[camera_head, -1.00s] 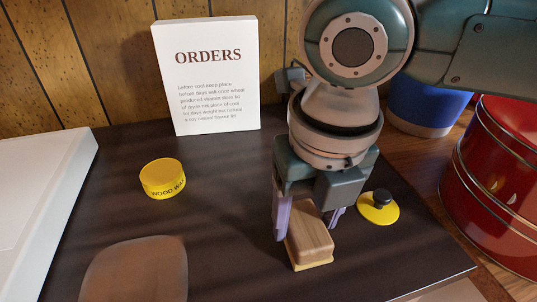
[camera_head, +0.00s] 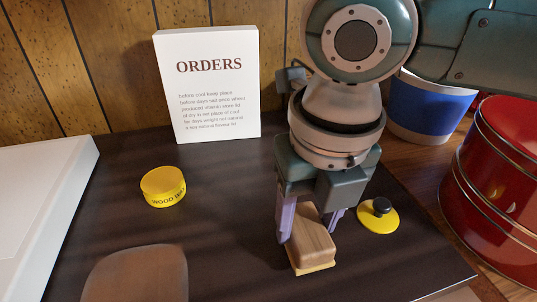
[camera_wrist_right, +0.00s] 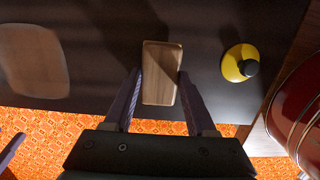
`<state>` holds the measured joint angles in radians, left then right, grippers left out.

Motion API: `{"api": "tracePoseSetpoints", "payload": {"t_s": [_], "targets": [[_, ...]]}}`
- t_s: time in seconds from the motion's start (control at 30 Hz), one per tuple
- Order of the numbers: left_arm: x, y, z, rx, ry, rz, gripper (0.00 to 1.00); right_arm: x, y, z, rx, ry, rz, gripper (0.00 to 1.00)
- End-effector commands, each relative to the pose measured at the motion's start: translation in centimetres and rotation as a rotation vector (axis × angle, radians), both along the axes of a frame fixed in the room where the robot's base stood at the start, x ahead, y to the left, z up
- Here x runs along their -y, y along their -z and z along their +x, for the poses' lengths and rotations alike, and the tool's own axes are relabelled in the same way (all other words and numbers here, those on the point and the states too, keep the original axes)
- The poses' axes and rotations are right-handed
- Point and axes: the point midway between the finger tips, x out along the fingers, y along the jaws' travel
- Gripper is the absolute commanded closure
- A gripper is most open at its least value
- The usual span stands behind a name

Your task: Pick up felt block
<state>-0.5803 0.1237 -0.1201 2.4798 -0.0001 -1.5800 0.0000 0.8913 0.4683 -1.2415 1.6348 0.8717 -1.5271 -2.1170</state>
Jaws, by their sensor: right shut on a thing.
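The felt block (camera_head: 314,243) is a wooden block with a thin yellow layer along its underside. It is low over the dark tabletop, near the front right in the head view. My right gripper (camera_head: 310,222) points down over it, shut on it with one purple finger on each side. In the right wrist view the block (camera_wrist_right: 162,72) lies between the two fingers (camera_wrist_right: 162,100). I cannot tell whether its underside touches the table. A purple finger, apparently of my left gripper (camera_wrist_right: 11,150), shows at the lower left edge of that view; its opening is hidden.
A yellow lid with a black knob (camera_head: 378,217) lies close right of the block. A yellow wood wax tin (camera_head: 163,188) and a brown rounded pad (camera_head: 136,275) lie left. An ORDERS sign (camera_head: 207,85) stands behind. A red tin (camera_head: 500,190) stands at the right.

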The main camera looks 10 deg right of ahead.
Motion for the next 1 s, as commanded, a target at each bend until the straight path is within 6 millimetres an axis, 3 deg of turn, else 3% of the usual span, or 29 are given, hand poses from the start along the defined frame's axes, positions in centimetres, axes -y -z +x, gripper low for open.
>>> {"api": "tracePoseSetpoints", "payload": {"t_s": [0.17, 0.4, 0.6, 0.8, 1.0], "targets": [[-0.1, -1.2, 0.0, 0.000, 0.001, 0.002, 0.50, 0.0, -3.8, 0.1, 0.005, 0.000, 0.002, 1.00], [0.0, -3.1, 0.0, 0.000, 0.002, 0.002, 0.50, 0.0, -11.2, 0.1, 0.007, -0.001, 0.002, 1.00], [0.0, -3.9, 0.0, 0.000, 0.000, 0.000, 0.50, 0.0, -16.0, 0.1, 0.003, 0.000, 0.001, 1.00], [0.1, -4.3, 0.0, 0.000, -0.004, -0.005, 0.50, 0.0, -18.5, 0.1, 0.001, 0.001, 0.001, 1.00], [0.2, -4.4, 0.0, 0.001, -0.006, -0.008, 0.50, 0.0, -19.0, 0.0, -0.001, 0.001, 0.000, 1.00]]}}
